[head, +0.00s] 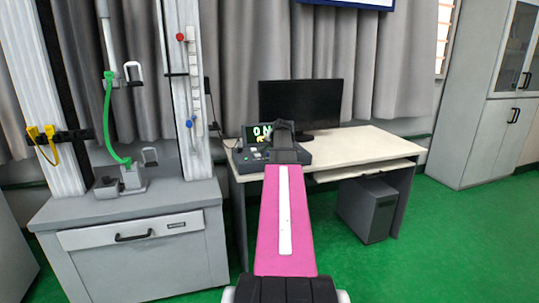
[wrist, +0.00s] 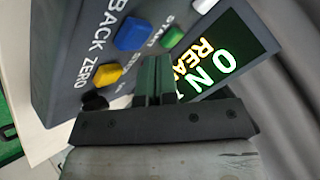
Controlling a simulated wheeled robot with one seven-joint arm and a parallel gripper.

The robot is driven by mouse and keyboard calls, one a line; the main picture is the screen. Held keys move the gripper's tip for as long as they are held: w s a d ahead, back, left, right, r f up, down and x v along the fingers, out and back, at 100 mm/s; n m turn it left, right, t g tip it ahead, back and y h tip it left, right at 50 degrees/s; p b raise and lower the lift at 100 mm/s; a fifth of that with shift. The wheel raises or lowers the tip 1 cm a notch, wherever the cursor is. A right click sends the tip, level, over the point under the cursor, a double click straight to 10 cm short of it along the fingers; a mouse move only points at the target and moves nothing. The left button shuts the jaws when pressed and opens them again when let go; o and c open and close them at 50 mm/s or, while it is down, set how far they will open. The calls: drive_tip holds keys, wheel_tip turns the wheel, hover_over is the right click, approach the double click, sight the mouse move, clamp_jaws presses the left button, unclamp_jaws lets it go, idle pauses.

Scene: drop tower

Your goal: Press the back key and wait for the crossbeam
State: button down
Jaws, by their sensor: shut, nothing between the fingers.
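The control box (head: 310,146) sits on the desk, partly hidden behind my arm. In the wrist view its sloped panel (wrist: 65,50) carries a BACK label near a blue key (wrist: 132,34) and a ZERO label near a yellow key (wrist: 107,74). A green key (wrist: 173,37) sits by a START label. The lit display (wrist: 215,60) shows green and yellow characters, partly covered. My gripper (wrist: 153,80) is shut and empty, its fingers over the panel between the keys and display; contact cannot be told. A crossbeam cannot be clearly made out on the tower (head: 183,90).
A monitor (head: 300,103) stands on the desk (head: 375,148) behind the box. A computer case (head: 367,208) stands under the desk. The tower rises from a grey cabinet (head: 140,250) at left, with a green hose (head: 108,120). Green floor (head: 450,240) is open at right.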

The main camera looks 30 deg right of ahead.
drive_tip(key=shift+f, duration=0.15)
drive_tip(key=shift+f, duration=0.25)
drive_tip(key=shift+f, duration=0.5)
idle(0.8)
drive_tip(key=shift+r, duration=3.45)
